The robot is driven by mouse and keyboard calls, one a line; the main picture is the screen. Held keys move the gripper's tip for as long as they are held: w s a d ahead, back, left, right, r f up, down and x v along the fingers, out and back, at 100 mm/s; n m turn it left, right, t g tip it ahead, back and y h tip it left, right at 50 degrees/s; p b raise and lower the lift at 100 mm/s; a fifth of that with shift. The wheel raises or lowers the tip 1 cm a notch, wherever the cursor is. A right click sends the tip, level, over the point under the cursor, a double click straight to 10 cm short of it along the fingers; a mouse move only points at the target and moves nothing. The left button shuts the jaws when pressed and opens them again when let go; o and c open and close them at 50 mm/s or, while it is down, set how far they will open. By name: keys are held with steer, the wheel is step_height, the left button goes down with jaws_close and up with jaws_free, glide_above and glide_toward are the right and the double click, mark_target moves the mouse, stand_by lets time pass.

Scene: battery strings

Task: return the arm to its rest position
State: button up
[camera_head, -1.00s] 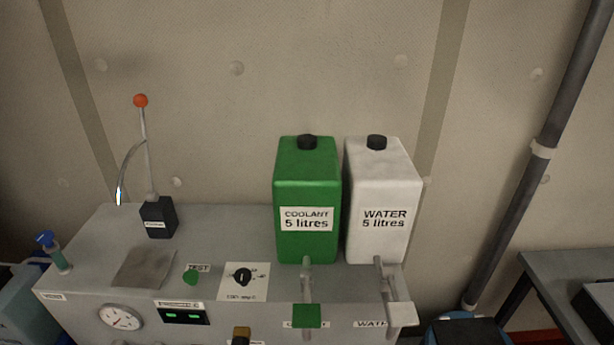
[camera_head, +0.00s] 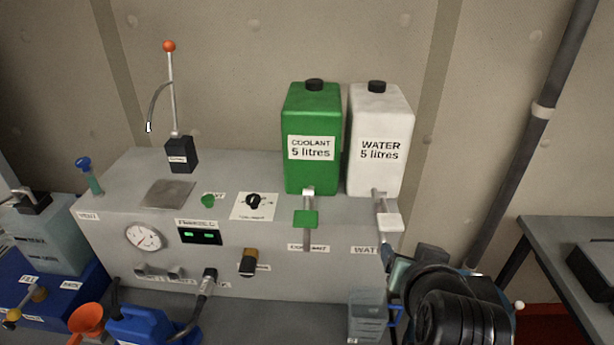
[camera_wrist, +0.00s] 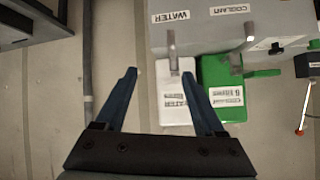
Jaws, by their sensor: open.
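My arm (camera_head: 450,305) is at the lower right in the head view, in front of the right end of the grey machine (camera_head: 125,200). In the wrist view my gripper (camera_wrist: 159,73) has its two blue fingers spread apart, with nothing held between them. That view shows the scene upside down. The white water tank (camera_wrist: 174,100) appears between and beyond the fingers, and the green coolant tank (camera_wrist: 228,88) is just right of the right finger. I cannot tell the gap from the fingers to the tanks.
The coolant tank (camera_head: 312,165) and water tank (camera_head: 380,165) stand on the machine, taps in front. A clear jug (camera_head: 367,318) stands left of my arm. A table (camera_head: 565,245) and slanted pipe (camera_head: 525,150) are at right. Blue jug (camera_head: 150,325) and orange funnel (camera_head: 87,320) are lower left.

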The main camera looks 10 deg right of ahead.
steer(key=w+a+r+n+t+b, duration=0.1)
steer(key=a+r+t+b, duration=0.2)
steer(key=r, duration=0.4)
steer(key=a+r+n+t, duration=0.1)
steer(key=a+r+t, duration=0.3)
steer(key=a+r, duration=0.3)
steer(key=w+a+r+n+t+b, duration=0.1)
steer(key=a+r+t+b, duration=0.15)
steer(key=r, duration=0.55)
steer(key=s+a+r+n+t+y+b, duration=0.1)
steer(key=s+a+r+n+t+y, duration=0.1)
steer(key=s+a+r+t, duration=0.5)
steer(key=s+a+r+y, duration=0.1)
steer(key=s+a+r, duration=0.1)
steer(key=s+r, duration=0.1)
steer(key=shift+a+r+n+y, duration=0.15)
steer(key=shift+r+n+y, duration=0.25)
steer(key=shift+r, duration=0.45)
steer(key=shift+t, duration=0.25)
